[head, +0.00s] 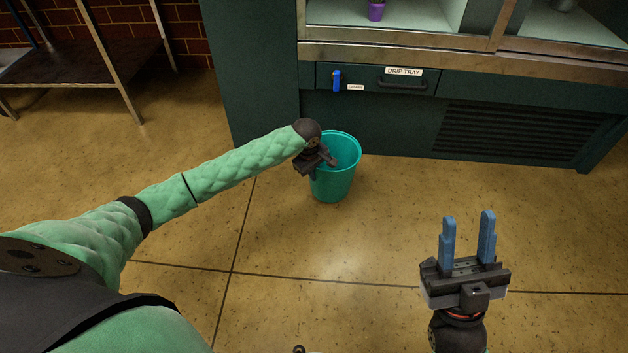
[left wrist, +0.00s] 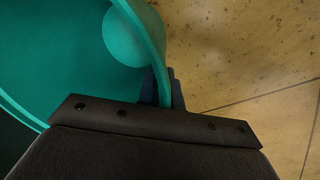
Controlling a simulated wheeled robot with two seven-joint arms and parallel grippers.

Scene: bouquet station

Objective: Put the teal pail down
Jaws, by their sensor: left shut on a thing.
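The teal pail (head: 336,182) is upright in front of the dark green cabinet in the head view. My left gripper (head: 325,165) is at the pail's left rim and shut on it. The left wrist view shows the pail's wall (left wrist: 150,40) running between the blue fingers (left wrist: 160,88). I cannot tell whether the pail's bottom touches the floor. My right gripper (head: 467,240) is at the lower right of the head view, its two blue fingers apart with nothing between them.
The cabinet has a drip tray drawer (head: 400,80) with a blue lever (head: 336,80) beside it and a vent grille (head: 510,135) below. A metal table (head: 90,65) stands at the upper left. The tiled floor (head: 300,260) around the pail is clear.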

